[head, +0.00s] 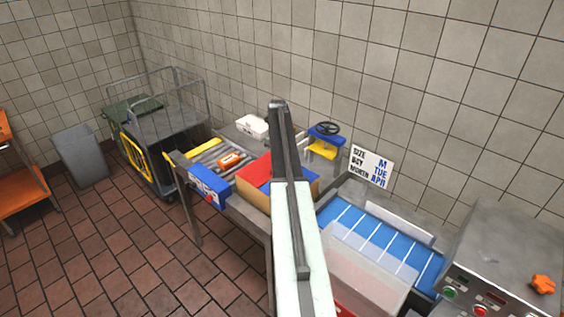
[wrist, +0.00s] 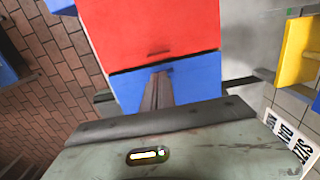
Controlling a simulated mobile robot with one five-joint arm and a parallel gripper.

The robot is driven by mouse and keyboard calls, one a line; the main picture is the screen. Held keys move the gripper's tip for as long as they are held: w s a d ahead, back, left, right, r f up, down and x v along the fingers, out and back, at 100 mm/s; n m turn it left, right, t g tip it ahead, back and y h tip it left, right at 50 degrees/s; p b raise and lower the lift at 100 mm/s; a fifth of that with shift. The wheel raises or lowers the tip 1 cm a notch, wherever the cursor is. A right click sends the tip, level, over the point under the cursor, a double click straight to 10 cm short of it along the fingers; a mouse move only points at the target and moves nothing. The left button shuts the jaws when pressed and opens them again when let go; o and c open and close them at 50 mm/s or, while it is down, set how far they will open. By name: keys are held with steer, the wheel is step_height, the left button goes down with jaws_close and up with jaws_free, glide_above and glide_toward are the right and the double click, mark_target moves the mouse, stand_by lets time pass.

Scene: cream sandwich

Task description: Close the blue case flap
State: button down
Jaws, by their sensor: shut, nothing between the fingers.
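The case (head: 258,197) stands on the bench, with a tan side and red and blue panels on top. My arm crosses in front and hides part of it. In the wrist view a large red panel (wrist: 150,25) fills the top, with a blue panel (wrist: 195,82) directly below it. A thin dark line separates them. My gripper (wrist: 161,76) is shut and empty, its fingers over the blue panel near that line. I cannot tell whether they touch it, or how far the blue flap is tilted.
A roller conveyor (head: 207,156) with an orange item (head: 229,160) lies left of the case. A blue box (head: 209,184) sits at the bench's front. A blue belt (head: 375,240) and a metal machine (head: 510,255) are to the right. A yellow-and-blue device (head: 322,148) stands behind.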

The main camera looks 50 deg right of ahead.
steer(key=shift+w+f+b, duration=0.4)
steer(key=shift+f+b, duration=0.05)
steer(key=shift+f, duration=0.2)
steer(key=shift+w+f+b, duration=0.4)
steer(key=shift+f+b, duration=0.05)
steer(key=shift+f, duration=0.15)
steer(key=shift+r, duration=0.15)
steer(key=shift+r+p, duration=0.7)
steer(key=shift+p, duration=0.1)
steer(key=shift+r, duration=0.1)
